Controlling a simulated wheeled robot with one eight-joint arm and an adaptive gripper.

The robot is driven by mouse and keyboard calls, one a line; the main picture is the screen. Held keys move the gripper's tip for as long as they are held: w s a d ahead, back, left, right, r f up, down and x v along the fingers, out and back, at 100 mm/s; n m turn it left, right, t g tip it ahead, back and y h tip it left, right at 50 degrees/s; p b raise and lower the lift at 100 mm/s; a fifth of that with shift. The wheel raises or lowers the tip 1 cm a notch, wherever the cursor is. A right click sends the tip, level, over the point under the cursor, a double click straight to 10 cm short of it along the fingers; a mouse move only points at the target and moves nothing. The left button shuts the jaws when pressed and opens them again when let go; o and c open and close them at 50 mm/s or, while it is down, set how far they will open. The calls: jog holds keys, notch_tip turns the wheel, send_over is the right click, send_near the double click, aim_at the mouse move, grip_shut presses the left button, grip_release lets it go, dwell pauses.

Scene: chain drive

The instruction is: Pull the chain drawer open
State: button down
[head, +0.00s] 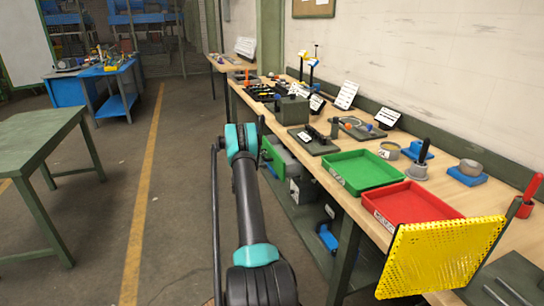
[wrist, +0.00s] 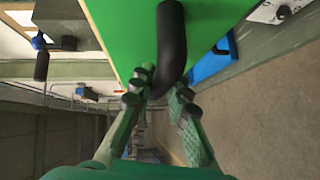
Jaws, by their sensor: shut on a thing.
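The drawer's green front (wrist: 122,30) fills the upper middle of the wrist view, with a thick black curved handle (wrist: 171,35) on it. My gripper (wrist: 160,88) is shut on the lower end of this handle, with one finger on each side. In the head view a green panel (head: 273,155), which looks like the same drawer front, shows under the workbench edge beside a grey box. My arm hides the handle and gripper there. How far the drawer stands out, and any chain inside, I cannot tell.
The workbench (head: 350,203) carries a green tray (head: 362,171), a red tray (head: 410,204) and a yellow perforated panel (head: 441,256). A green table (head: 40,138) stands at the left. The floor between, with a yellow line (head: 143,200), is clear.

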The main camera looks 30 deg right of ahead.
jog(key=w+a, duration=0.2)
jog(key=a, duration=0.9)
jog(key=w+a, duration=0.3)
jog(key=a, duration=0.8)
jog(key=shift+w+a, duration=0.15)
jog(key=shift+a, duration=0.05)
jog(key=c, duration=1.4)
grip_release()
jog(key=shift+c, duration=0.2)
jog(key=v, duration=1.2)
